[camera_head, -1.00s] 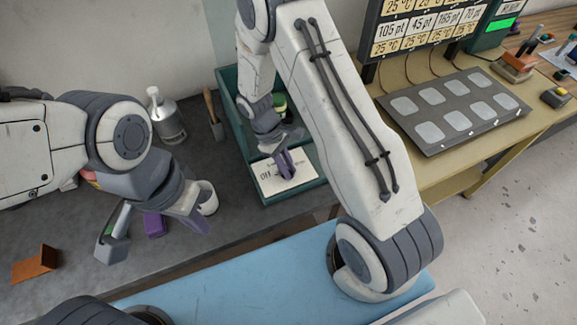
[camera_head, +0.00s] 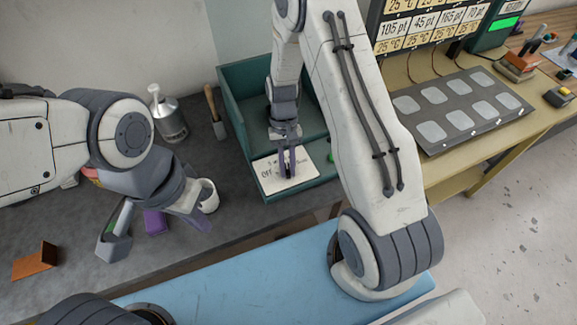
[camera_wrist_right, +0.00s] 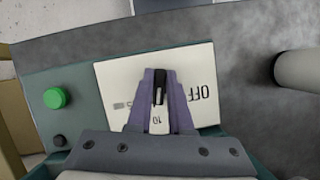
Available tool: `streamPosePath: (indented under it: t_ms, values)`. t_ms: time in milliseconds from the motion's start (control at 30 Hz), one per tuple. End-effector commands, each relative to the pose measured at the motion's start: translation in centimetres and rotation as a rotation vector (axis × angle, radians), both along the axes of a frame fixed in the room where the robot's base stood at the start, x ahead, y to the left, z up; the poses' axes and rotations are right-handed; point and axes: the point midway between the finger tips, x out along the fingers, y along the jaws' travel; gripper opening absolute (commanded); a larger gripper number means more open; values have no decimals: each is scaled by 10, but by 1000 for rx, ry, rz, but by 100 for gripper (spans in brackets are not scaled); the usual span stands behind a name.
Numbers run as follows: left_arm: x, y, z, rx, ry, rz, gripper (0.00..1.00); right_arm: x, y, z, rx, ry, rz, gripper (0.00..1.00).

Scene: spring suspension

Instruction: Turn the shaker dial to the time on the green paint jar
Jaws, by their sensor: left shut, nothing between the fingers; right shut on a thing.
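The shaker (camera_head: 228,97) is a teal box with a white dial plate (camera_head: 268,182) on its front ledge, marked OFF at the left. My right gripper (camera_head: 289,170) is over this plate, shut on the dial. In the right wrist view the dial's black pointer (camera_wrist_right: 159,88) sits between the purple fingers, which hide part of the plate. A "10" mark shows between them, and OFF shows to the right. My left gripper (camera_head: 202,221) is shut and empty above the grey bench. I cannot make out the green paint jar.
A green button (camera_wrist_right: 55,98) and a small black knob (camera_wrist_right: 60,141) are beside the dial plate. A dark pad panel (camera_head: 458,112) lies at right.

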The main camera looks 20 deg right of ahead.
Motion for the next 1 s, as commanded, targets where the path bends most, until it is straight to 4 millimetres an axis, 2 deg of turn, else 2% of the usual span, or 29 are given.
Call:
streamPosePath:
  t_ms: [300, 833, 867, 900, 933, 1000]
  values:
    - [0, 0, 0, 0, 0, 0, 0, 2, 0, 1, 0, -4, -116, 0]
    - [0, 0, 0, 0, 0, 0, 0, 2, 0, 1, -1, -5, -137, 0]
    - [0, 0, 0, 0, 0, 0, 0, 2, 0, 1, 0, -5, -136, 26]
    - [0, 0, 0, 0, 0, 0, 0, 2, 1, 1, 0, -5, -136, 42]
    - [0, 0, 0, 0, 0, 0, 0, 2, 1, 1, 0, -5, -136, 49]
    - [0, 0, 0, 0, 0, 0, 0, 1, 1, 1, 0, -4, -136, 49]
